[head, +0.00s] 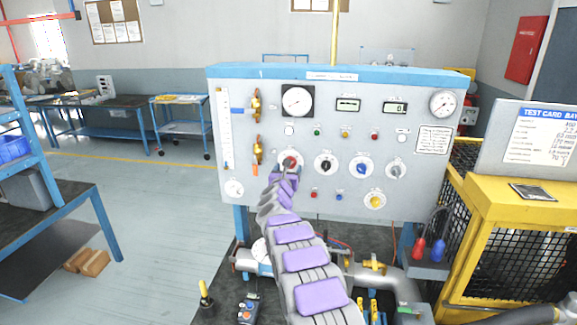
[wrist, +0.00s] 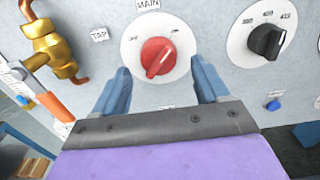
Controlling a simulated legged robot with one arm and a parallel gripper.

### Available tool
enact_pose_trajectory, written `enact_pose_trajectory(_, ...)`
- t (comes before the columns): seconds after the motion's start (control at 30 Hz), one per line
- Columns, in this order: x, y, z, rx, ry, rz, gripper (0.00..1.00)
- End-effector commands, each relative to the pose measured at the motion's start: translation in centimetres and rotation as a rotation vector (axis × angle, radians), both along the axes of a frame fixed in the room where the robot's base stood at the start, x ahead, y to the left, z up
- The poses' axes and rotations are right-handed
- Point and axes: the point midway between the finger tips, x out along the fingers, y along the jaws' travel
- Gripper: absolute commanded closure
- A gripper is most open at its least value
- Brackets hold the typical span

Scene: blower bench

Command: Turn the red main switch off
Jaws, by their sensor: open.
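The red main switch (wrist: 157,57) is a round knob on a white dial plate under a MAIN label in the wrist view. Its ridge is tilted, with the upper end toward the right. In the head view the red switch (head: 290,160) shows at the left of the row of knobs, partly covered by my gripper. My gripper (wrist: 162,75) is open, with one blue finger at the lower left and one at the lower right of the dial. The knob stands between and beyond the fingertips. I cannot tell whether they touch the panel.
The grey panel (head: 330,116) carries several gauges and knobs. A black knob (wrist: 267,41) is right of the red switch; a brass valve (wrist: 52,45) with an orange handle is at left. A yellow cage (head: 520,235) stands at right.

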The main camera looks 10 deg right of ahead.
Motion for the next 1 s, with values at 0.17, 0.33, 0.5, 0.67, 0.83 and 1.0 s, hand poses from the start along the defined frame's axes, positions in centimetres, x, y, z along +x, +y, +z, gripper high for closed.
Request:
enact_pose_trajectory(0.17,1.2,-0.1,0.2,-0.001,0.001,-0.003,0.26)
enact_pose_trajectory(0.33,2.0,-0.4,0.1,-0.002,0.002,-0.004,0.26)
enact_pose_trajectory(0.5,2.5,-0.5,0.2,-0.002,-0.003,-0.002,0.26)
enact_pose_trajectory(0.67,2.6,-0.6,0.2,-0.001,-0.003,0.0,0.26)
enact_pose_trajectory(0.83,2.6,-0.7,0.1,-0.001,-0.002,0.0,0.26)
enact_pose_trajectory(1.0,2.6,-0.6,0.1,-0.002,-0.002,0.0,0.35)
